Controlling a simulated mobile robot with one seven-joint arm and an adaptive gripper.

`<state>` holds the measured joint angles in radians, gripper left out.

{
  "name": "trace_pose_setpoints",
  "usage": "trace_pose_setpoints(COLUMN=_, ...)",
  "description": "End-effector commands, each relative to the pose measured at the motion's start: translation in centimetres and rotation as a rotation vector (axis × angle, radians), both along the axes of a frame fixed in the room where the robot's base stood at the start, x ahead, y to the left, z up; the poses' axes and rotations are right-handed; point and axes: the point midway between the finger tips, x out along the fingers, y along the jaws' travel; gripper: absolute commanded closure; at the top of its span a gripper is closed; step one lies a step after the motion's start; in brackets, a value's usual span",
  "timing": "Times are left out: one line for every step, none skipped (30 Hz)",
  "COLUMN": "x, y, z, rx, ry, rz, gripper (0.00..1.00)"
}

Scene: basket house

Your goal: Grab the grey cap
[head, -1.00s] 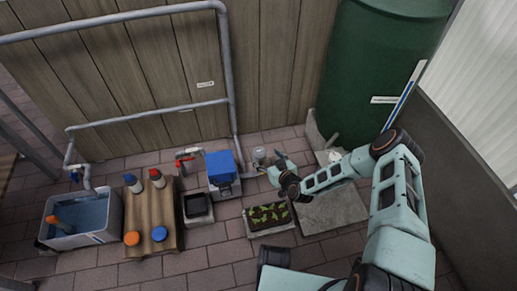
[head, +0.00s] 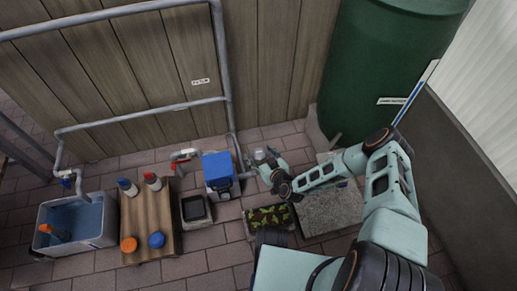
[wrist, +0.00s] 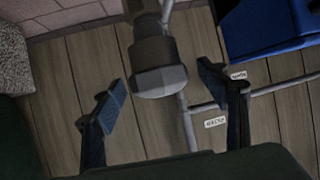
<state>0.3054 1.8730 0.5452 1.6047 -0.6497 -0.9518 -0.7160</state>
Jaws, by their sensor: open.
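The grey cap (wrist: 160,82) is a faceted, blunt-ended piece on a darker grey neck in the wrist view. In the head view the cap (head: 260,154) is small, near the wooden wall and right of the blue box. My gripper (wrist: 163,88) is open, with one dark finger on each side of the cap. Gaps show between the cap and both fingers; I cannot tell its exact depth between them. In the head view my gripper (head: 262,168) is right at the cap and partly hides what is below it.
The blue box (head: 217,168) stands close left of my gripper. A grey pipe (head: 222,80) runs down the wall behind. A planter (head: 268,217) with green plants and a stone slab (head: 330,210) lie in front. The green tank (head: 385,70) stands at the right.

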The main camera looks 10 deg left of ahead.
Motion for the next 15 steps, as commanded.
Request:
trace_pose_setpoints(x=-0.18, y=0.04, z=-0.10, rx=0.000, ry=0.001, rz=0.000, gripper=0.32)
trace_pose_setpoints(x=-0.22, y=0.06, z=-0.13, rx=0.000, ry=0.001, rz=0.000, gripper=0.32)
trace_pose_setpoints(x=-0.26, y=0.08, z=-0.15, rx=0.000, ry=0.001, rz=0.000, gripper=0.32)
trace_pose_setpoints(x=-0.28, y=0.07, z=-0.17, rx=0.000, ry=0.001, rz=0.000, gripper=0.32)
trace_pose_setpoints(x=-0.29, y=0.08, z=-0.17, rx=0.000, ry=0.000, rz=0.000, gripper=0.32)
trace_pose_setpoints(x=-0.29, y=0.08, z=-0.17, rx=0.000, ry=0.000, rz=0.000, gripper=0.32)
trace_pose_setpoints(x=-0.29, y=0.08, z=-0.17, rx=0.000, ry=0.000, rz=0.000, gripper=0.32)
trace_pose_setpoints(x=-0.28, y=0.08, z=-0.16, rx=0.000, ry=0.000, rz=0.000, gripper=0.32)
trace_pose_setpoints(x=-0.28, y=0.08, z=-0.16, rx=0.000, ry=0.000, rz=0.000, gripper=0.32)
trace_pose_setpoints(x=-0.27, y=0.07, z=-0.16, rx=0.000, ry=0.000, rz=0.000, gripper=0.32)
trace_pose_setpoints(x=-0.26, y=0.08, z=-0.15, rx=0.000, ry=0.000, rz=0.000, gripper=0.35)
trace_pose_setpoints(x=-0.26, y=0.08, z=-0.15, rx=0.000, ry=0.000, rz=0.000, gripper=0.39)
trace_pose_setpoints(x=-0.26, y=0.08, z=-0.15, rx=0.000, ry=0.000, rz=0.000, gripper=0.42)
trace_pose_setpoints(x=-0.26, y=0.08, z=-0.15, rx=0.000, ry=0.000, rz=0.000, gripper=0.46)
trace_pose_setpoints(x=-0.26, y=0.07, z=-0.15, rx=0.000, ry=0.000, rz=0.000, gripper=0.50)
